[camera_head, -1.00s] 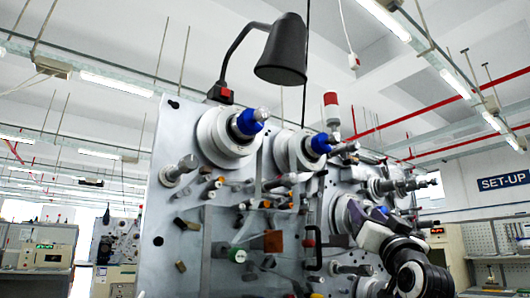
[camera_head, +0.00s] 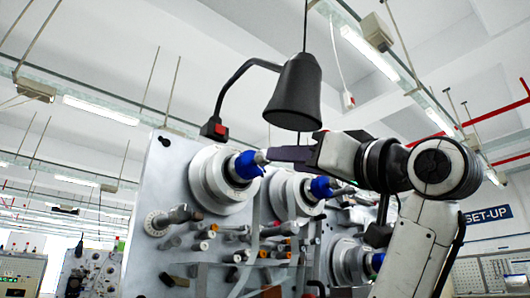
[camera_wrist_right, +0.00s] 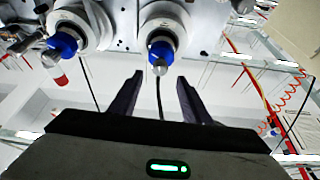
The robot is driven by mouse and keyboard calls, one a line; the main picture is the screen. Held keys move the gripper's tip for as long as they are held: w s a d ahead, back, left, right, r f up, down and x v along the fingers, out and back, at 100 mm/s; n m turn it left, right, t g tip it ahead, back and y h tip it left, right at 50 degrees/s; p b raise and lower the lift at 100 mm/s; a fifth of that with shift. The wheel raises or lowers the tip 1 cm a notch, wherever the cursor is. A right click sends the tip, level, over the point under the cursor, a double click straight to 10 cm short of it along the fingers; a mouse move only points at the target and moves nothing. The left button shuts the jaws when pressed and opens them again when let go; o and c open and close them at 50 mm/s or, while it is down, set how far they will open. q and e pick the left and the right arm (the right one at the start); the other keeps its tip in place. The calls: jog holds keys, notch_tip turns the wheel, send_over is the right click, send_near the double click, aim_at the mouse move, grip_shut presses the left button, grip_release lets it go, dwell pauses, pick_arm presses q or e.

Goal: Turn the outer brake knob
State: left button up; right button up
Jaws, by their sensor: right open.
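The left of two upper spindles carries a blue knob with a silver end (camera_head: 247,166), on a wide pale disc. In the right wrist view this blue knob (camera_wrist_right: 161,52) lies straight ahead, in line with the gap between the fingertips. My right gripper (camera_wrist_right: 160,77) is open and empty. In the head view its dark finger (camera_head: 289,154) points left, its tip close to the silver end. I cannot tell whether they touch. The second blue knob (camera_head: 320,187) is on the spindle to the right, and at upper left in the wrist view (camera_wrist_right: 62,45). My left gripper is out of view.
A black lamp (camera_head: 296,92) hangs just above my right gripper, its stem (camera_head: 238,80) arching to the panel. Several small pegs and rollers (camera_head: 205,240) project from the panel below the knobs.

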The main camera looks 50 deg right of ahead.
aim_at(263, 158)
jog(key=a+p+x, duration=0.1)
jog(key=p+x, duration=0.1)
jog(key=x, duration=0.5)
jog(key=shift+w+d, duration=0.25)
jog(key=shift+d, duration=0.25)
jog(key=shift+r, duration=0.1)
jog(key=c, duration=1)
jog(key=shift+c, duration=0.2)
